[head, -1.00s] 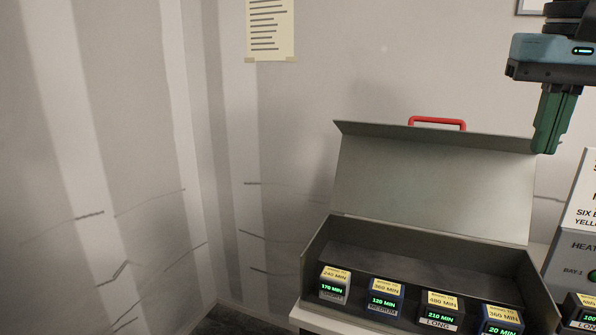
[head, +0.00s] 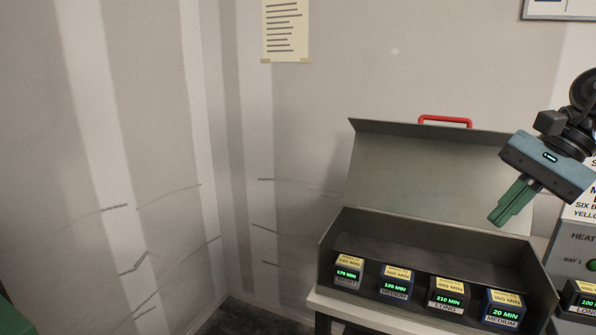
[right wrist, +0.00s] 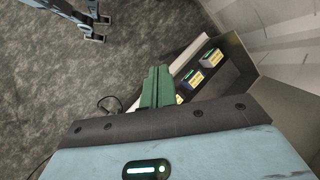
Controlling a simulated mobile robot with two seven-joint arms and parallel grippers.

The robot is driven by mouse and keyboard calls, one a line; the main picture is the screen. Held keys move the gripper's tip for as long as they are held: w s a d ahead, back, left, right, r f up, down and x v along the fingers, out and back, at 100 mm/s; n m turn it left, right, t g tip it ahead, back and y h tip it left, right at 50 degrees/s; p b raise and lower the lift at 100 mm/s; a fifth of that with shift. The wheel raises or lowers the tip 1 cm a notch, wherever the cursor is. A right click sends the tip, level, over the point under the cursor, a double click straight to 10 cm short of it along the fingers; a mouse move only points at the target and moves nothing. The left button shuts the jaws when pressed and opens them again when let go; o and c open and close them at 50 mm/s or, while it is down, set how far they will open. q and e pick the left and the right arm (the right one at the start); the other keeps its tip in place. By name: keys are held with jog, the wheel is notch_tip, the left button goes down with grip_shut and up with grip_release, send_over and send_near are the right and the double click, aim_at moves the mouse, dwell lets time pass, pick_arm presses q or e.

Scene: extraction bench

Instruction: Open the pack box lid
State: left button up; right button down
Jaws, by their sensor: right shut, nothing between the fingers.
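The pack box (head: 335,240) is a long dark grey case on the bench at the right of the head view. Its lid (head: 430,175) stands raised and leans back, with a red handle (head: 445,119) on its top edge. The inside of the box is exposed. My right gripper (head: 500,218) is in front of the lid's right part, above the box's right end, with its green fingers shut and empty, pointing down and left. In the right wrist view the fingers (right wrist: 157,82) are together, with the box beyond. My left gripper cannot be made out.
Several small blocks with green displays, such as one reading 20 MIN (head: 502,312), stand in a row in the box. A heating unit (head: 580,240) is close on the right. A paper note (head: 286,30) hangs on the wall. Free floor lies left of the bench.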

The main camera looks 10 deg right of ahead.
jog(key=s+f+m+t+y+p, duration=0.2)
jog(key=f+m+t, duration=1.1)
jog(key=f+m, duration=2.1)
jog(key=s+a+f+m+g+h, duration=0.6)
jog(key=s+a+f+m, duration=1.4)
jog(key=s+m, duration=0.1)
jog(key=shift+s+m, duration=0.15)
jog(key=shift+m, duration=0.75)
jog(key=c, duration=1.4)
grip_release()
jog(key=shift+f, duration=0.15)
jog(key=shift+c, duration=0.2)
pick_arm(q)
jog(key=r, duration=0.1)
jog(key=w+r, duration=0.2)
jog(key=shift+a+t, duration=0.25)
jog(key=shift+t, duration=0.15)
pick_arm(e)
jog(key=shift+o, duration=0.2)
